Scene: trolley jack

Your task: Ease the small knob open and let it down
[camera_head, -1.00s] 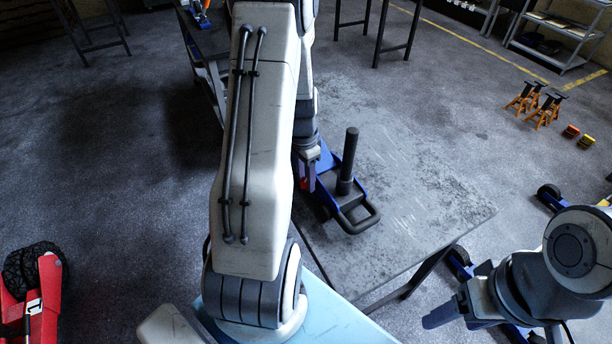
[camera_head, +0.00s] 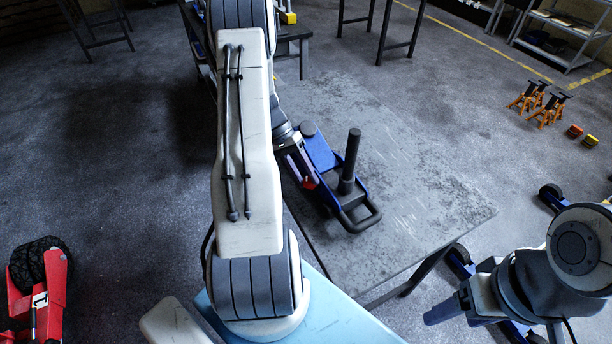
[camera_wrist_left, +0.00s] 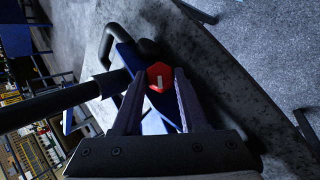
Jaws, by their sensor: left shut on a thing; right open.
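The small blue trolley jack (camera_head: 318,150) stands on the grey worktable, with a black upright post (camera_head: 350,160) and a black loop handle at its near end. The small red knob (camera_head: 309,184) is on the jack's left side. In the left wrist view the knob (camera_wrist_left: 160,76) is a red hexagon with a pale mark, between the fingertips. My left gripper (camera_head: 301,170) comes in from the left and is shut on the knob; its fingers (camera_wrist_left: 159,88) hide the knob's sides. My right gripper (camera_head: 443,313) is open and empty, off the table at lower right.
The worktable (camera_head: 430,205) is bare right of the jack. Orange jack stands (camera_head: 540,105) and small blocks are on the floor at right. A red jack (camera_head: 40,285) is at lower left. Shelving (camera_head: 570,50) stands at the back right.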

